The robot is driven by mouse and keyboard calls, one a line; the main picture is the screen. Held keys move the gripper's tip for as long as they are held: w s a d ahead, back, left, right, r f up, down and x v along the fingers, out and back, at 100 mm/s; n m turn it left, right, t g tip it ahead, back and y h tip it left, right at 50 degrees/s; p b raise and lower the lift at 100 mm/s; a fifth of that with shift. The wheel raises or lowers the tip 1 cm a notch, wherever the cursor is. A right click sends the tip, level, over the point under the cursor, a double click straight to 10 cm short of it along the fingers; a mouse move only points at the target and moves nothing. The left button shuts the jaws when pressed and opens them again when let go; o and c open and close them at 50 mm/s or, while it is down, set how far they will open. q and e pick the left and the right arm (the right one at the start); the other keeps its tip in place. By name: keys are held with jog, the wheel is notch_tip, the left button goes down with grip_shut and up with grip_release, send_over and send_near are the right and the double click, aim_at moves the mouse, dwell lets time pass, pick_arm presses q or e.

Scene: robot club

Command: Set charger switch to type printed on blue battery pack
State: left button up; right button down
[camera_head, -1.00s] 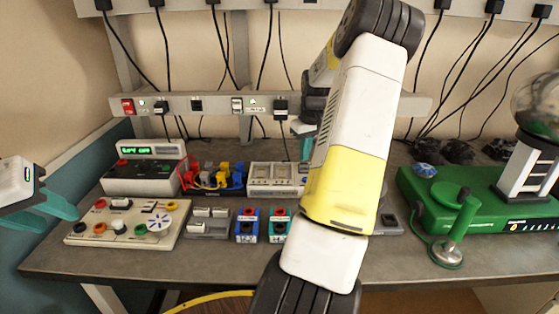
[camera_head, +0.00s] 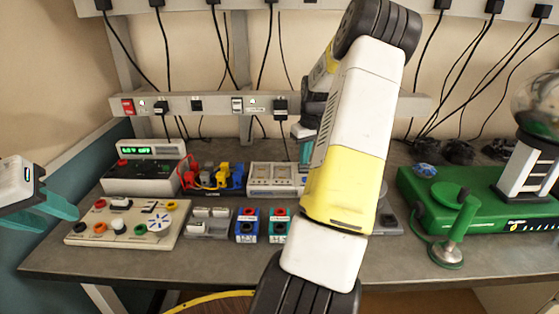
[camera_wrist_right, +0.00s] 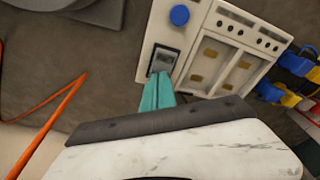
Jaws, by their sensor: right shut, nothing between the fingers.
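The charger (camera_head: 262,190) is a pale box with two bays at the back middle of the bench, partly hidden by my right arm. In the right wrist view the charger (camera_wrist_right: 197,82) shows a blue button (camera_wrist_right: 180,15) and a dark, framed switch (camera_wrist_right: 165,61). My right gripper (camera_wrist_right: 160,76) is shut and empty, its teal tips at the switch's lower edge; contact cannot be told. It also shows in the head view (camera_head: 305,153). The blue battery pack (camera_head: 247,227) stands in front of the charger; its print is too small to read. My left gripper (camera_head: 55,207) is open and empty at the far left.
A teal pack (camera_head: 278,228) stands beside the blue one. A grey holder (camera_head: 208,229), a cream panel with knobs (camera_head: 125,225) and a meter with green display (camera_head: 145,170) are left. A green machine (camera_head: 490,205) is right. The front bench strip is clear.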

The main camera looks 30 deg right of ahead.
jog(key=shift+r, duration=3.45)
jog(key=s+a+r+t, duration=0.1)
jog(key=s+a+r, duration=0.3)
jog(key=a, duration=0.5)
jog(key=s+a+r+t, duration=0.1)
jog(key=s+a+r, duration=0.1)
jog(key=a+r, duration=0.65)
jog(key=s+a+f+t+y, duration=0.1)
jog(key=s+a+t+y, duration=0.1)
jog(key=s+a, duration=1.3)
jog(key=shift+s+a, duration=0.2)
jog(key=shift+s, duration=0.75)
